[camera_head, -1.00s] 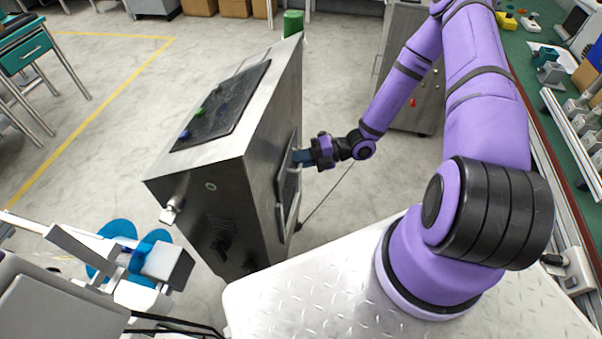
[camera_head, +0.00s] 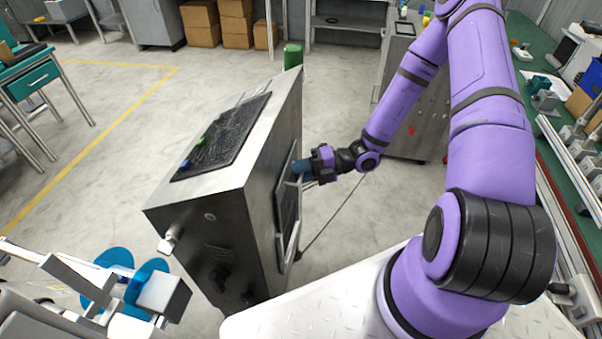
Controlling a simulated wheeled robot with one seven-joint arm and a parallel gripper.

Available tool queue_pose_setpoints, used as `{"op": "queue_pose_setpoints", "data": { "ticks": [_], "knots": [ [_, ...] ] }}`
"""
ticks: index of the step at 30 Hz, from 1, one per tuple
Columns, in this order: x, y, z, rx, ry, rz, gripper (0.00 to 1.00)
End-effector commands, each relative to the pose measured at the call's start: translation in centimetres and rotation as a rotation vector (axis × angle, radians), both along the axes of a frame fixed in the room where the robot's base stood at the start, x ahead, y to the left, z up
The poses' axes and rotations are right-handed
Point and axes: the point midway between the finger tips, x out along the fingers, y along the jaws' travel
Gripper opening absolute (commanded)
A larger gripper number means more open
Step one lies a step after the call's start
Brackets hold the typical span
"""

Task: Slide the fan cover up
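The fan cover (camera_head: 288,215) is a dark panel with a light metal frame on the right side of the steel cabinet (camera_head: 225,195). It is seen at a steep angle. My gripper (camera_head: 303,168) is at the upper part of the cover, reaching in from the right with its blue fingers against or very near the frame. The fingertips are small and partly hidden, so I cannot tell whether they grip the cover.
A dark panel with green and blue buttons (camera_head: 222,135) is on the cabinet's sloped top. A green cylinder (camera_head: 292,56) stands behind it. Blue reels (camera_head: 125,285) are at the lower left. A green workbench (camera_head: 560,150) runs along the right. Open floor lies behind the cabinet.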

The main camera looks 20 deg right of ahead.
Motion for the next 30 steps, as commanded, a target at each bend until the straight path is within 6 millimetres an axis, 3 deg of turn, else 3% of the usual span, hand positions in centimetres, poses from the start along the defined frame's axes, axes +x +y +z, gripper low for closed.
{"op": "queue_pose_setpoints", "data": {
  "ticks": [17, 30],
  "knots": [
    [-0.1, -0.5, -0.1, -0.005, 0.003, -0.002, 0.22],
    [-1.7, -7.5, 1.2, -0.006, 0.001, -0.003, 0.22]
  ]
}}
